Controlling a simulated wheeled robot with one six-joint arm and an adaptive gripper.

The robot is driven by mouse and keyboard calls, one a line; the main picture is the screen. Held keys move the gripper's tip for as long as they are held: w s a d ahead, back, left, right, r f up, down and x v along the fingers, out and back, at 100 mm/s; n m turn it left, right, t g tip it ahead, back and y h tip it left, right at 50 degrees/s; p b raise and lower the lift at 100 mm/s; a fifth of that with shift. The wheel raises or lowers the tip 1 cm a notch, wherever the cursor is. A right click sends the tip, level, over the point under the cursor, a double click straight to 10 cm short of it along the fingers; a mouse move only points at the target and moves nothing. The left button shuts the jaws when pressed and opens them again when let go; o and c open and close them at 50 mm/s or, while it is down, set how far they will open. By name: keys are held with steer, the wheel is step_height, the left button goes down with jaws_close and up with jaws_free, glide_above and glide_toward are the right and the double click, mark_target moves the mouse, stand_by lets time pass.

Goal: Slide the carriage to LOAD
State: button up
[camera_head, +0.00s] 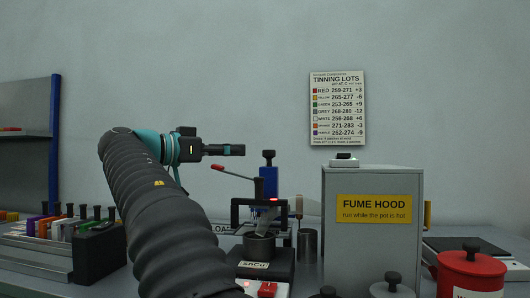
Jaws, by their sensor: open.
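My gripper (240,150) is at upper centre, held level and pointing right, open with nothing seen between its fingers. It is apart from the fixture below. A blue block with a black knob (269,178) stands upright in a black frame (236,212), below and right of my gripper. It looks like the carriage, but I cannot be sure. A red-tipped lever (232,172) slants up to the left from it. A pale label (220,229), partly hidden by my arm and reading about "LOA", lies at the frame's left foot. The rail is mostly hidden.
A pot marked SnCu (258,246) stands in front of the frame, with a metal cylinder (307,245) to its right. The grey fume hood (372,245) blocks the right side. Coloured blocks with black knobs (62,224) stand at left. A red canister (470,272) is at far right.

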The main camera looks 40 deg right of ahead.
mark_target(264, 151)
steer(key=d, duration=1.1)
steer(key=shift+s+d, duration=0.1)
steer(key=shift+s, duration=0.3)
steer(key=shift+p, duration=0.3)
jaws_close()
